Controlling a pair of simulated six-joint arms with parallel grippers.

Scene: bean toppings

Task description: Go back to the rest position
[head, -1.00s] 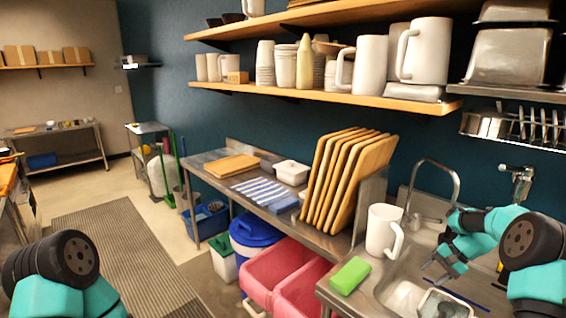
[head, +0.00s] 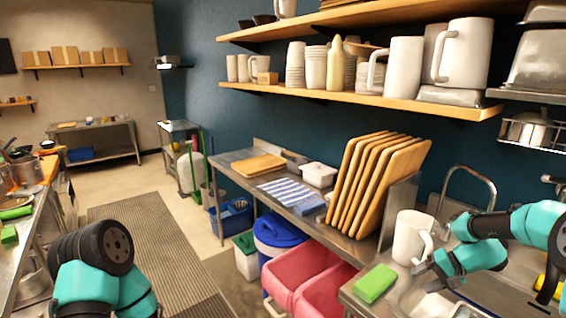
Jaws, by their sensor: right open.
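My right gripper (head: 424,277) is open at the lower right, over the edge of the sink beside a white mug. No object shows between its fingers. My left arm shows only as a dark joint and teal links at the lower left; its gripper is out of the picture. The white mug (head: 408,238) stands upright on the steel counter, and a green sponge (head: 375,284) lies in front of it. Whether the right gripper touches the mug cannot be told.
Cutting boards (head: 372,190) lean upright in a row on the steel counter. Pink bins (head: 303,272) stand below. A faucet (head: 470,178) rises behind the right arm. Shelves (head: 380,97) with mugs hang above. A striped floor mat (head: 150,245) lies clear at left.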

